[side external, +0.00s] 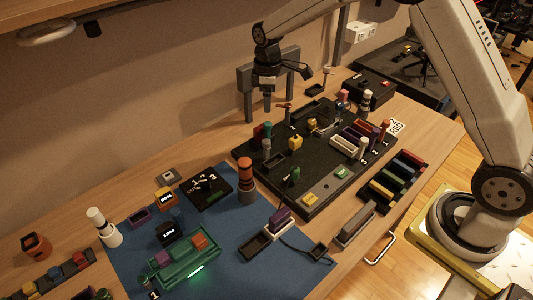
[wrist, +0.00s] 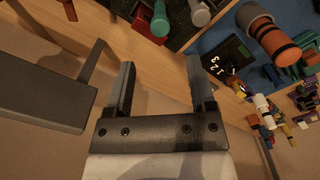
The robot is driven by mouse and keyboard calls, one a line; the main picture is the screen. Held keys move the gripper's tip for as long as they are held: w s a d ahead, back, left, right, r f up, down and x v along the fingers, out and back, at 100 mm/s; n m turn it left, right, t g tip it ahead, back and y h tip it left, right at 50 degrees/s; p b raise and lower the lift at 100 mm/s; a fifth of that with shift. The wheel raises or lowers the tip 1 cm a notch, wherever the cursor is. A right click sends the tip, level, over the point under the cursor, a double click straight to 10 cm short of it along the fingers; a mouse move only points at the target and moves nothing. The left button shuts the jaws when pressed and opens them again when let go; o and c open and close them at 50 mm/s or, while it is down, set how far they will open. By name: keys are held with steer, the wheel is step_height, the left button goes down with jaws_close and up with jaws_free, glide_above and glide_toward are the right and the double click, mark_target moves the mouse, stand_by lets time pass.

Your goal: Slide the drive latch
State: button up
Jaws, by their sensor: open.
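My gripper (side external: 267,103) is raised over the back left part of the black board (side external: 318,160), apart from the parts on it. In the wrist view my gripper (wrist: 160,75) has its two fingers spread with nothing between them. Several knobs, pegs and slotted blocks stand on the board. No part is clearly marked as the drive latch, so I cannot tell which one it is. A green-ended peg (wrist: 160,20) and a grey peg (wrist: 200,12) show beyond the fingertips at the top of the wrist view.
A grey upright frame (side external: 284,62) stands behind my gripper by the wall; its panel fills the left of the wrist view (wrist: 40,95). A banded orange cylinder (side external: 246,172) and a numbered black panel (side external: 207,190) stand left of the board. The blue mat (side external: 130,262) holds several small parts.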

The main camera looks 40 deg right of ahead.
mark_target(268, 123)
steer(key=shift+f, duration=3.8)
